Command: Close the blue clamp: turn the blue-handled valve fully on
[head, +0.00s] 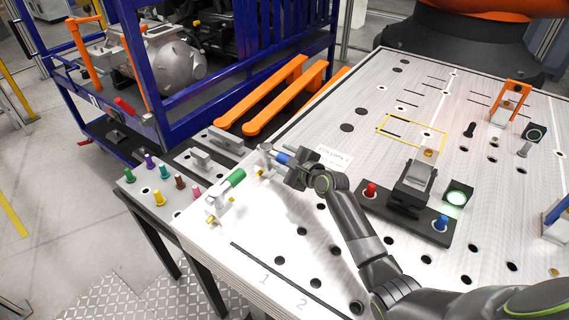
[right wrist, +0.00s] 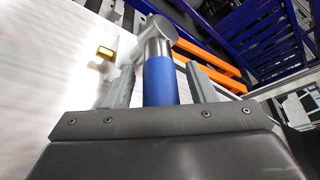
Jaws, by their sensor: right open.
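The blue-handled valve shows in the head view at the table's left edge, its blue handle (head: 281,157) partly hidden by my right gripper (head: 287,162). In the right wrist view the blue handle (right wrist: 160,84) stands between the two grey fingers, with visible gaps on both sides. The handle joins a silver valve body (right wrist: 154,38) just past the fingertips. My right gripper (right wrist: 160,70) is open around the handle, not closed on it. My left gripper is not in view.
A green-handled valve (head: 232,180) is mounted nearby on the same edge. Several coloured pegs stand on a side shelf (head: 150,205). A black block with red (head: 370,190) and blue buttons is to the right. Orange bars (head: 285,97) and a blue frame (head: 235,68) lie behind.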

